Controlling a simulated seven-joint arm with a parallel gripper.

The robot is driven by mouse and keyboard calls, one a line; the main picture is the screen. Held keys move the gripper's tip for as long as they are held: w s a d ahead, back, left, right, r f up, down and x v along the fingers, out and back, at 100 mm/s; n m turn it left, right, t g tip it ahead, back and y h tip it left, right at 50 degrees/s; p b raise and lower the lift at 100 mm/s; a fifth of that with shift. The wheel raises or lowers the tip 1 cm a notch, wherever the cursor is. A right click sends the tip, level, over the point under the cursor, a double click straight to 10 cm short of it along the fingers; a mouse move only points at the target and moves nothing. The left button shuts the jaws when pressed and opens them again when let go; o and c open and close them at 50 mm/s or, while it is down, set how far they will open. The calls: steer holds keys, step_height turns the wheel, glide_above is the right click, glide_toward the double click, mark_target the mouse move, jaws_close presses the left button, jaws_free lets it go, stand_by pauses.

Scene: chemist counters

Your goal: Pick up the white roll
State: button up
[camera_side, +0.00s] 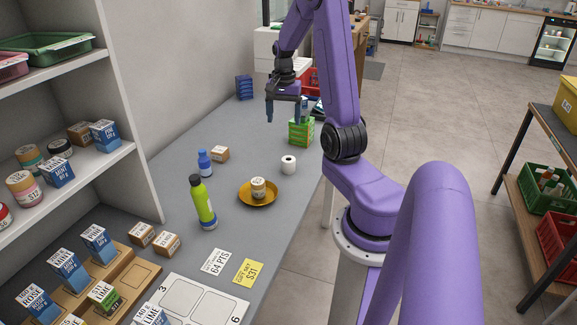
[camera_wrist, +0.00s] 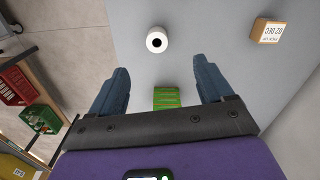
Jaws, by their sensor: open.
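The white roll (camera_side: 289,165) stands upright on the grey counter near its right edge in the side view. It also shows in the wrist view (camera_wrist: 156,40), top centre, with its dark core hole facing the camera. My gripper (camera_side: 285,113) is open and empty, raised above the counter farther back than the roll. In the wrist view, my gripper's two blue fingers (camera_wrist: 160,80) are wide apart, and the roll appears beyond the fingertips, touching neither.
A green box stack (camera_side: 301,131) stands below and beside my gripper. A small brown box (camera_side: 219,153), a blue bottle (camera_side: 205,163), a green bottle (camera_side: 202,203) and an orange plate (camera_side: 244,197) with a jar (camera_side: 259,187) stand nearby. The counter around the roll is clear.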

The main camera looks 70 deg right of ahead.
steer(key=s+d+m, duration=0.1)
steer(key=d, duration=0.1)
glide_above(289, 159)
steer(key=f, duration=1.2)
steer(key=shift+s+a+f, duration=0.1)
steer(key=shift+s+f, duration=0.1)
steer(key=shift+s, duration=0.05)
steer(key=shift+w+f, duration=0.2)
steer(key=shift+f, duration=1.15)
steer(key=shift+w+f, duration=0.15)
steer(key=shift+f, duration=1.15)
steer(key=c, duration=1.1)
